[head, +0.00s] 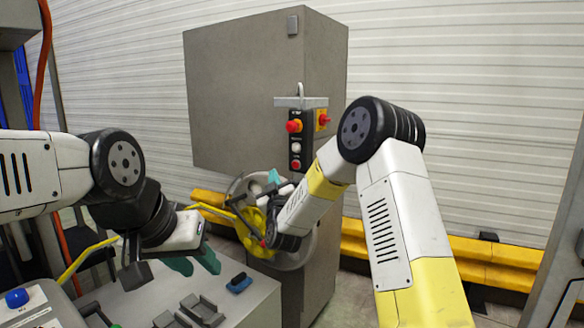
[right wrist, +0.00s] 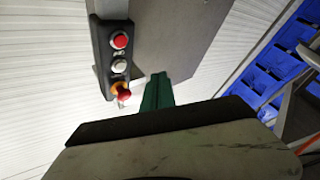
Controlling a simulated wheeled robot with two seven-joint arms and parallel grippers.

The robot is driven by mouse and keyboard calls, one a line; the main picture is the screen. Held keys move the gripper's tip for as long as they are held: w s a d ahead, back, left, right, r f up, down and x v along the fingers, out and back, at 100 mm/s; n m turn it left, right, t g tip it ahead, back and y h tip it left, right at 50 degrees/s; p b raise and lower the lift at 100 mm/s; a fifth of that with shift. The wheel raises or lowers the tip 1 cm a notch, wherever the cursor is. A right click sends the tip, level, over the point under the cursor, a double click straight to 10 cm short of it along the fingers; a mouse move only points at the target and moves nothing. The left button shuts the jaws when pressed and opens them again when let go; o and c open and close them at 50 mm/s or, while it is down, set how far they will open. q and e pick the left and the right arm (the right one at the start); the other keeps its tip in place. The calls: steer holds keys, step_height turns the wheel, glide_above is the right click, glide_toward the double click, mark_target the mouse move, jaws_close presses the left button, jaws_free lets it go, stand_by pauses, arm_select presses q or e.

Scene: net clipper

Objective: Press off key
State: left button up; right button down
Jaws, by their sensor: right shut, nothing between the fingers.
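A narrow black control box (head: 296,145) hangs on the front right of the grey cabinet. It carries a red mushroom knob (head: 294,126) on top, a white button (head: 296,148) and a lower button (head: 296,164). In the right wrist view the box appears upside down, with a flat red button (right wrist: 120,41), the white button (right wrist: 119,66) and the mushroom knob (right wrist: 122,91). No off label is readable. My right gripper (head: 274,177) is below the box, its green fingers (right wrist: 157,92) shut, empty and apart from the buttons. My left gripper (head: 195,263) is open and empty above the bench.
The grey cabinet (head: 240,90) stands behind the box. A second red knob on yellow (head: 323,119) is on its side. A yellow-spoked wheel (head: 255,232) is behind my right wrist. A workbench (head: 245,300) with dark fixtures lies at front left. Blue bins (right wrist: 265,75) show at right in the wrist view.

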steer(key=shift+w+d, duration=0.85)
steer(key=shift+w, duration=0.35)
steer(key=shift+w+d, duration=0.85)
steer(key=shift+w, duration=0.3)
steer(key=shift+w+d, duration=0.85)
steer(key=shift+w, duration=0.35)
steer(key=shift+w+d, duration=0.1)
steer(key=shift+w+d, duration=0.15)
steer(key=shift+w, duration=0.1)
steer(key=shift+w+d, duration=0.3)
stand_by(0.5)
steer(key=shift+a, duration=0.1)
steer(key=shift+s+a, duration=0.4)
steer(key=shift+s, duration=0.25)
steer(key=shift+s+a, duration=0.75)
steer(key=shift+s, duration=0.3)
steer(key=shift+s+a, duration=0.75)
steer(key=shift+s, duration=0.25)
